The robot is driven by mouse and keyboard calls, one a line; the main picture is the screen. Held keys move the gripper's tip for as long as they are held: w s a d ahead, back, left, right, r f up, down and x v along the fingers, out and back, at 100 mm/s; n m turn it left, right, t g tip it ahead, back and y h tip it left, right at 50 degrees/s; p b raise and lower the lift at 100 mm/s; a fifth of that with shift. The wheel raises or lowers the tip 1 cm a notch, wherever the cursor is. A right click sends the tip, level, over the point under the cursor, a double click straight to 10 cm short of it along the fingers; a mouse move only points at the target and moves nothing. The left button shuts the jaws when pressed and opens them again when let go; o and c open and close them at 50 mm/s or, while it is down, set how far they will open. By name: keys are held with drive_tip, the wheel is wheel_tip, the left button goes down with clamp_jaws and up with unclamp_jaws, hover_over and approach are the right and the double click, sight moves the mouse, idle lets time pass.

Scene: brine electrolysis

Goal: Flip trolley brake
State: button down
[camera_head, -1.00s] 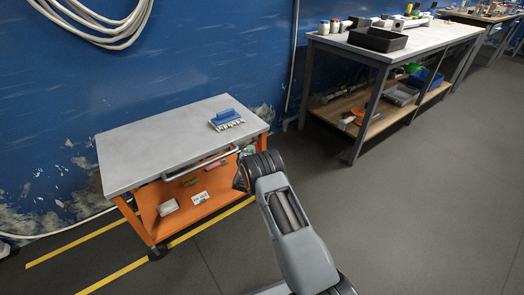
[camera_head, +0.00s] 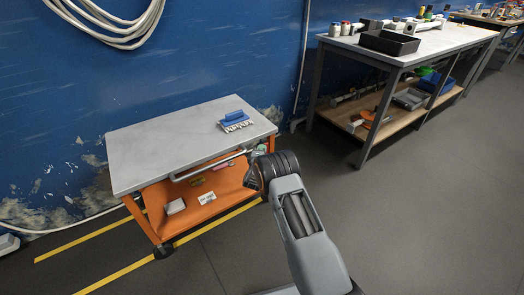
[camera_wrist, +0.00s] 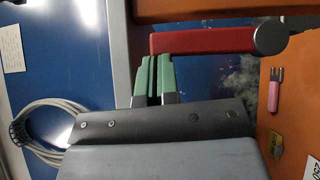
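The trolley (camera_head: 170,146) stands by the blue wall, with a grey top and an orange frame. In the wrist view, a red lever (camera_wrist: 203,41) with a round grey pivot (camera_wrist: 271,37) at its right end lies across the upper middle. My gripper (camera_wrist: 154,62) has green finger pads.
A workbench (camera_head: 425,42) with trays stands to the right. A hose (camera_head: 110,30) hangs on the wall. Grey floor to the right is clear.

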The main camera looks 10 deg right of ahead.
drive_tip(key=shift+r, duration=0.15)
drive_tip(key=p+v, duration=0.4)
drive_tip(key=v, duration=0.9)
drive_tip(key=shift+s+a+f, duration=0.15)
drive_tip(key=shift+s+f, duration=0.1)
drive_tip(key=shift+s, duration=0.1)
wheel_tip(320, 180, up, 31)
drive_tip(key=s+a+m+g+y+p, duration=0.2)
drive_tip(key=m+g+y+p, duration=0.35)
drive_tip(key=p, duration=0.95)
drive_tip(key=s+d+r+m+g+y+p, duration=0.1)
drive_tip(key=s+d+r+m+g+p, duration=0.1)
drive_tip(key=s+r+p, duration=0.5)
drive_tip(key=s+d+r+m+g+y+p, duration=0.1)
drive_tip(key=s+r+m+g+p, duration=0.4)
drive_tip(key=s+r, duration=1)
drive_tip(key=s+d+m+p, duration=0.1)
drive_tip(key=s+p, duration=0.1)
drive_tip(key=s, duration=0.4)
drive_tip(key=shift+d, duration=0.2)
drive_tip(key=shift+r+g+y, duration=0.15)
drive_tip(key=shift+g+y, duration=0.1)
